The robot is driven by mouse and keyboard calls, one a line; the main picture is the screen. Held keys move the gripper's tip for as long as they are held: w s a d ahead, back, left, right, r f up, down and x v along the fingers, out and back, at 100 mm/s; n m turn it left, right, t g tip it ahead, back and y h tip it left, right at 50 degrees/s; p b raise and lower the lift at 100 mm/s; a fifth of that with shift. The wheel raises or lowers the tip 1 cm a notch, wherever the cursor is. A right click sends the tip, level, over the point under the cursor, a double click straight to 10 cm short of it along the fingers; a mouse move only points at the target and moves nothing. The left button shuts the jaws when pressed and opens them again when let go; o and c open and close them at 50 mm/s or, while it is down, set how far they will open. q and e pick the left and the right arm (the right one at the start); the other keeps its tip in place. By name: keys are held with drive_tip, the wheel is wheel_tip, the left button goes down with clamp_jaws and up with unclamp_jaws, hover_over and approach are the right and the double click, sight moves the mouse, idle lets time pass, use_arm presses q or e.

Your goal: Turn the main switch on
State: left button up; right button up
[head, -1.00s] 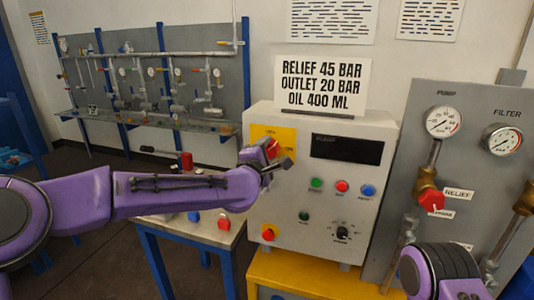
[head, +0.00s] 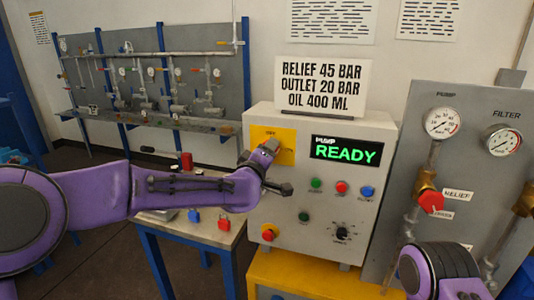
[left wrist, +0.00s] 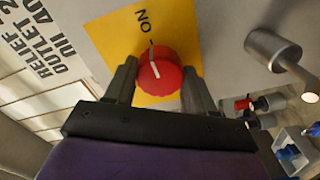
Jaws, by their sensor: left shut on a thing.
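The main switch is a red round knob (left wrist: 160,72) on a yellow plate (head: 287,157) on the light grey control box (head: 318,205). In the left wrist view the knob sits between the two fingers of my left gripper (left wrist: 158,78), which is shut on it. A white line on the knob points towards the ON label. In the head view my left gripper (head: 268,150) covers the knob. My right gripper is out of view; only a part of my right arm shows at the lower right.
Green, red and blue buttons (head: 341,187), a black dial (head: 341,234) and a red stop button (head: 269,232) are on the box's front. A grey panel with gauges (head: 442,123) and a red-handled valve (head: 431,202) stands on the right.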

use_arm(q)
drive_tip(key=shift+f+m, duration=0.1)
drive_tip(key=shift+m, duration=0.2)
drive_tip(key=o, duration=1)
drive_tip(key=shift+o, duration=0.2)
drive_tip(key=shift+s, duration=0.25)
drive_tip(key=b+v, duration=0.3)
drive_tip(key=v, duration=0.7)
drive_tip(key=shift+b, duration=0.35)
